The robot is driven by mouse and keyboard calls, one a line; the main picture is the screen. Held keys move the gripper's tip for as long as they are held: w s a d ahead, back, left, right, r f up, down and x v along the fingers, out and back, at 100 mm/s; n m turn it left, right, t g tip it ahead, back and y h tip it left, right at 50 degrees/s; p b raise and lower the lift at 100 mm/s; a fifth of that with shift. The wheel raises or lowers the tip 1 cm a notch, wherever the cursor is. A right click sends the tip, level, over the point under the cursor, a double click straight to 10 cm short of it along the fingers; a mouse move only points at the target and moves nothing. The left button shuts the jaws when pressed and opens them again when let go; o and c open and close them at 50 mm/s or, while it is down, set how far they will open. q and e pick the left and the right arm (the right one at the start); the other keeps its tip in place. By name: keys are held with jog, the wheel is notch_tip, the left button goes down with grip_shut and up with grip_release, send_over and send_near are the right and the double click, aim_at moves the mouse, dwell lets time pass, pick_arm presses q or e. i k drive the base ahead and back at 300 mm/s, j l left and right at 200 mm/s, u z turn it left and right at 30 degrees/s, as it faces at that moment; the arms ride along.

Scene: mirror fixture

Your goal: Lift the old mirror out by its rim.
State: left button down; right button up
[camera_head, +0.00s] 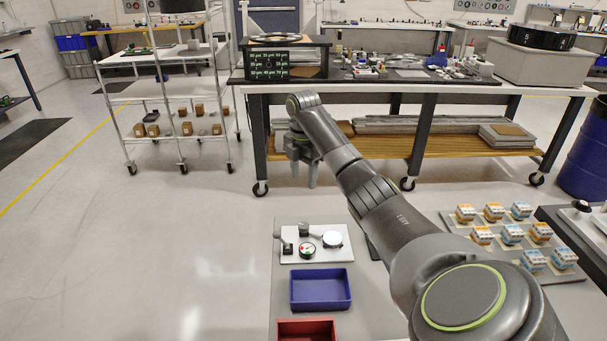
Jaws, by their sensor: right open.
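A white plate (289,258) on the grey table in front of me carries a pale round disc (332,239) at its right. The disc looks like a mirror, but I cannot tell whether it is the old one. A small round red-and-dark part (307,249) and small grey fittings sit left of it. My right gripper (303,178) hangs beyond the plate, above floor level near the far workbench. Its fingers point down, apart and empty, and touch nothing. My left gripper is not in view.
A blue tray (320,307) and a red tray (306,322) stand nearer than the plate. A grey board (455,228) with several orange and blue blocks lies at the right. My right arm covers the table's middle. A workbench (420,87) stands beyond.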

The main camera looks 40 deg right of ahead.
aim_at(331, 239)
jog(key=j, duration=1.5)
jog(key=k, duration=0.05)
